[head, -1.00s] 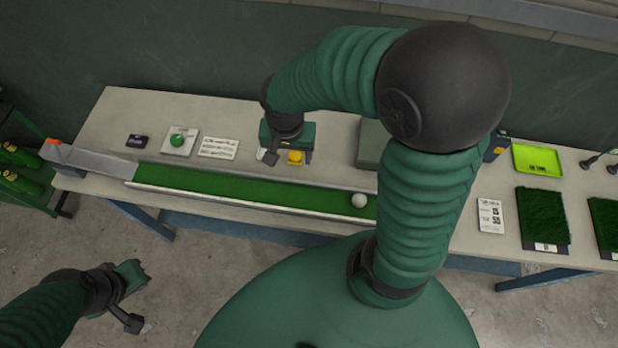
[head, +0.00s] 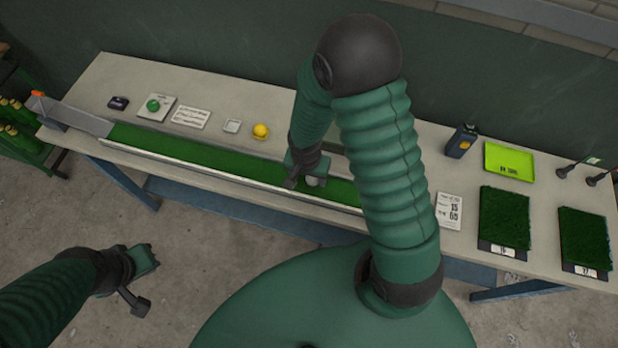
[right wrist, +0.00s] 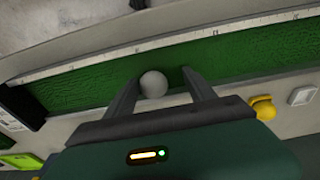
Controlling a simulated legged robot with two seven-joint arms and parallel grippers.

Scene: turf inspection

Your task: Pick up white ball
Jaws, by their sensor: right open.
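The white ball (head: 312,181) lies on the green turf strip (head: 225,158) of the long channel on the table. In the right wrist view the ball (right wrist: 153,84) sits between the two fingers of my right gripper (right wrist: 160,88), nearer the left finger. My right gripper (head: 303,180) is open, with its fingers reaching down to the turf around the ball. Whether a finger touches the ball I cannot tell.
A yellow ball (head: 261,131) stands behind the channel, next to a small square holder (head: 232,126). A green ball (head: 153,105) sits on a white plate. The channel's raised rails run beside the turf. Turf samples (head: 505,215) and a lime tray (head: 509,161) lie at the right.

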